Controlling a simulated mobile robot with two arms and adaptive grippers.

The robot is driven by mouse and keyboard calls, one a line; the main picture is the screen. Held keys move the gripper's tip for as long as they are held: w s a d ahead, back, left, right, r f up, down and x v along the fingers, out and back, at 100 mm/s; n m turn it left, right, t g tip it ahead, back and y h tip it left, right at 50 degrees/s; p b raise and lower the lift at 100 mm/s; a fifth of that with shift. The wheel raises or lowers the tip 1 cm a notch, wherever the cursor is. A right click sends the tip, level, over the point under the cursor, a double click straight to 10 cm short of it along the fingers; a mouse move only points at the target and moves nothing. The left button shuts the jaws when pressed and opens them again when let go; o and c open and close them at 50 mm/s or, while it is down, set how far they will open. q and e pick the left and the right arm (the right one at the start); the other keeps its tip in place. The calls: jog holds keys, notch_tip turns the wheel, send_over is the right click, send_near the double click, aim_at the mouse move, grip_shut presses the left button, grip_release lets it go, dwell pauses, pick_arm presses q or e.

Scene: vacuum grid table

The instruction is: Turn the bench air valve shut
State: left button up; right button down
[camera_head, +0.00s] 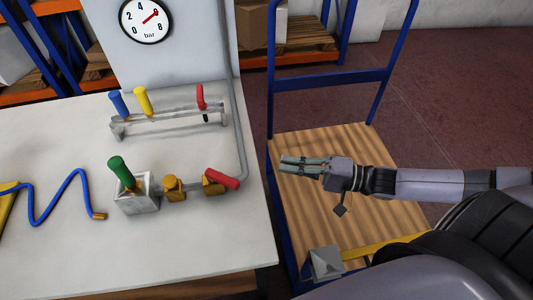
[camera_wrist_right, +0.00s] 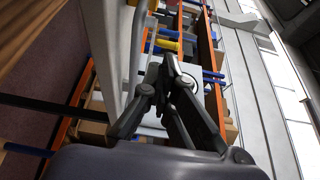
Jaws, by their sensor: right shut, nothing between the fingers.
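The bench air valve is a brass body (camera_head: 211,188) with a red lever handle (camera_head: 222,178), on the grey pipe near the right edge of the white table (camera_head: 225,255). The lever slants down to the right; I cannot tell its exact angle to the pipe. A round gauge marked bar (camera_head: 144,19) on the grey panel has its red needle towards 6. My right gripper (camera_head: 284,163) is shut and empty, right of the valve and apart from it, over the wooden trolley deck. Its fingers also fill the middle of the right wrist view (camera_wrist_right: 165,62). My left gripper is out of view.
A rack (camera_head: 160,122) holds blue, yellow and red-handled tools behind. A blue hose (camera_head: 60,195) lies at left. The blue-framed trolley (camera_head: 330,76) stands right of the table.

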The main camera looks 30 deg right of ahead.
aim_at(222, 180)
jog(key=x, duration=0.8)
jog(key=shift+w+a+r+p, duration=0.2)
jog(key=shift+a+p, duration=0.1)
jog(key=shift+p, duration=0.1)
jog(key=a, duration=0.1)
jog(key=s+a+p, duration=0.1)
jog(key=shift+s+a, duration=0.3)
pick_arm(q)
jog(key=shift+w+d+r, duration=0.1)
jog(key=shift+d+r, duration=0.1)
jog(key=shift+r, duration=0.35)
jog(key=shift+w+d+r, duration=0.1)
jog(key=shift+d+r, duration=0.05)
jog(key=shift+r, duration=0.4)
pick_arm(e)
jog(key=shift+s+a+f, duration=0.15)
jog(key=shift+s+a, duration=0.2)
jog(key=shift+a, duration=0.05)
pick_arm(q)
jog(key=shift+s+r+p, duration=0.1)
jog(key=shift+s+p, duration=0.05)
jog(key=shift+p, duration=0.15)
pick_arm(e)
jog(key=shift+a, duration=0.1)
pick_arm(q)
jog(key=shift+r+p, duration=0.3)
pick_arm(e)
jog(key=shift+s+m+t+h, duration=0.25)
jog(key=shift+m+t+h, duration=0.05)
